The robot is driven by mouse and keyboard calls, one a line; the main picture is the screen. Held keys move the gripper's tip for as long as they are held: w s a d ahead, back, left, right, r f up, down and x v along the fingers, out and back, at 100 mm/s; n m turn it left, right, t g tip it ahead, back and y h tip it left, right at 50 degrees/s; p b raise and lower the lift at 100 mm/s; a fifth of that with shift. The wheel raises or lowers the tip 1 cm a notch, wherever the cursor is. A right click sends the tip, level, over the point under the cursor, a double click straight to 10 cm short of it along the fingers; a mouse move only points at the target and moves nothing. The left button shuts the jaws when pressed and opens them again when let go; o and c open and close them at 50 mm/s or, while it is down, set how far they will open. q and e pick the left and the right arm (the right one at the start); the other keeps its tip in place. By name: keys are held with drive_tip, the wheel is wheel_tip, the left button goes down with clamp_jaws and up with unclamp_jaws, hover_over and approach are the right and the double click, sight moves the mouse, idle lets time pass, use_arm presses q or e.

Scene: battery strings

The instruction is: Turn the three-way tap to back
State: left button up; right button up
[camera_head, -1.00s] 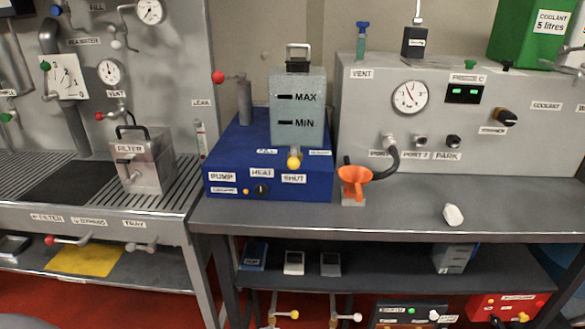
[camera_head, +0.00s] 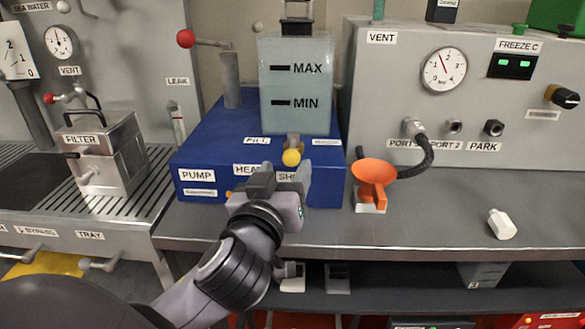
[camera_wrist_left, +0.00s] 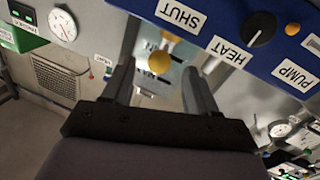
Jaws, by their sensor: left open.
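The tap with a round yellow knob (camera_head: 291,157) sits at the front foot of the grey tank (camera_head: 297,85), above the SHUT label and between FILL and a label I cannot read. I take it for the three-way tap; its knob points toward the front. My left gripper (camera_head: 281,180) is just in front of and below the knob, partly covering the HEAT and SHUT labels. In the left wrist view the open fingers (camera_wrist_left: 158,80) stand on either side of the yellow knob (camera_wrist_left: 159,63), which appears near the tips; contact cannot be told. My right gripper is not in view.
A filter box (camera_head: 108,155) is on the left. A white piece (camera_head: 501,224) lies on the grey bench (camera_head: 440,212).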

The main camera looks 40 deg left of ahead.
sight(289, 163)
use_arm(q)
drive_tip(key=x, duration=0.3)
drive_tip(key=shift+w+a+r+p, duration=0.1)
drive_tip(key=shift+w+a+p, duration=0.05)
drive_tip(key=shift+w+p, duration=0.15)
drive_tip(key=shift+x, duration=0.85)
clamp_jaws()
